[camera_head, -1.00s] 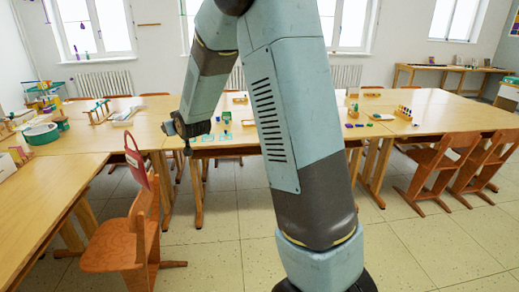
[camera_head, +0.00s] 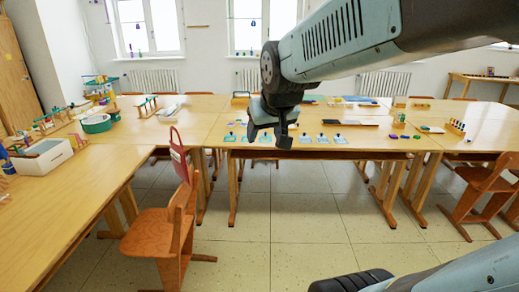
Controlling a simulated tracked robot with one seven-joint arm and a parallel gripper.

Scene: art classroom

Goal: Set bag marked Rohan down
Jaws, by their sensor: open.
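A dark red bag (camera_head: 179,155) with a looped handle is at the top of the backrest of the wooden chair (camera_head: 162,232) at the left. I cannot read any name on it. My gripper (camera_head: 268,137) is open and points down. It appears in front of or above the front edge of the far table, to the right of the bag and apart from it. Nothing shows between its fingers.
A long wooden table (camera_head: 215,115) runs across the room with several light-blue cards and small items. A side table (camera_head: 60,210) at the left holds a white box (camera_head: 42,157). The floor (camera_head: 300,215) in the middle is clear.

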